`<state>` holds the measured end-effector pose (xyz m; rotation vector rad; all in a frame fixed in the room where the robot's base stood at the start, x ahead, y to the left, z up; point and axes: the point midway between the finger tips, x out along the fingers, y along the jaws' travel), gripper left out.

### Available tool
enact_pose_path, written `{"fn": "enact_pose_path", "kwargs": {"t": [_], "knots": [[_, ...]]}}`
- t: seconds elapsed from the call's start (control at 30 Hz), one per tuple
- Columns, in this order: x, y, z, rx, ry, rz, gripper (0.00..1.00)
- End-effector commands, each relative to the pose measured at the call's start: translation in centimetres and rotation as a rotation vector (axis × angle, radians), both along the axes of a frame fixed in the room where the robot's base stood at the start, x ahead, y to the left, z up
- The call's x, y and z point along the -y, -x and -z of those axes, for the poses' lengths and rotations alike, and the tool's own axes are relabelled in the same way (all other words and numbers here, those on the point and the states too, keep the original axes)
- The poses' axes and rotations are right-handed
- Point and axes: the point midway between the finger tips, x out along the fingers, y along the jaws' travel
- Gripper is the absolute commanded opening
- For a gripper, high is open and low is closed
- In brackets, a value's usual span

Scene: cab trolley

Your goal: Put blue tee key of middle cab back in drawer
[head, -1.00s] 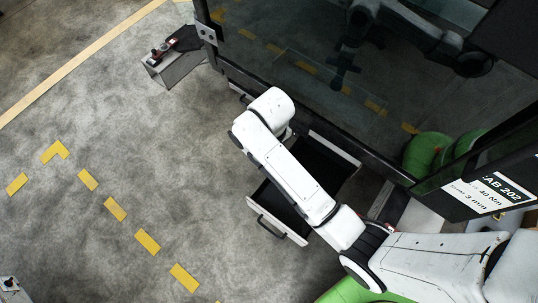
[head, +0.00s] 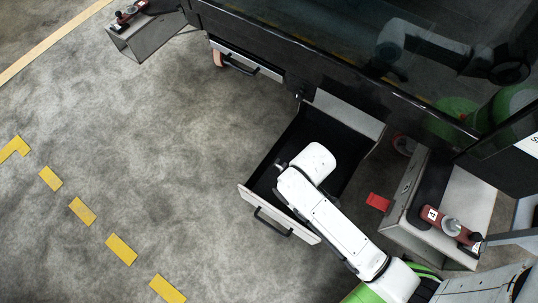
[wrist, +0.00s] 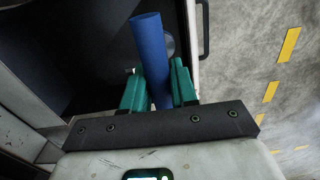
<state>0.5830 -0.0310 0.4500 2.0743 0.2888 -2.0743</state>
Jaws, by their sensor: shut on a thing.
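The blue tee key (wrist: 150,55) shows in the wrist view as a blue rod between the two green fingers of my gripper (wrist: 160,88), which is shut on it. The drawer is pulled open in the head view, with a dark inside and a pale front (head: 280,214) with a black handle. My arm's end is over the open drawer, and the fingers are hidden there by the arm. In the wrist view the blue rod is in front of the dark drawer inside (wrist: 85,60). I cannot tell whether it touches the drawer.
A closed drawer (head: 246,62) with a handle is at the upper left of the cab. A grey side box (head: 147,38) juts out at the top left. A grey ledge (head: 465,205) carries a red-brown tool (head: 448,224). A red tag (head: 378,202) is near it. Floor at left is clear.

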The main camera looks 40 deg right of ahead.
Motion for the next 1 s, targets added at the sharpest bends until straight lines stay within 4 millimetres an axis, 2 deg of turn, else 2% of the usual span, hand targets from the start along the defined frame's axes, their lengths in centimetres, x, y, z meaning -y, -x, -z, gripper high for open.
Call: {"fn": "enact_pose_path", "kwargs": {"t": [0.03, 0.1, 0.27, 0.37, 0.47, 0.8, 1.0], "knots": [[0.1, 0.7, 2.3, -0.002, 0.001, -0.008, 0.0], [0.2, 1.3, 3.4, -0.001, 0.001, -0.018, 0.0], [0.4, 2.1, 4.7, 0.002, 0.002, -0.034, 0.0], [0.3, 1.8, 5.1, 0.003, 0.001, -0.038, 0.0], [-0.1, 0.4, 5.9, 0.004, 0.001, -0.04, 0.0], [-2.0, -6.9, 9.4, 0.004, 0.001, -0.04, 0.0], [-2.6, -9.3, 12.7, 0.001, 0.002, -0.039, 0.0]]}}
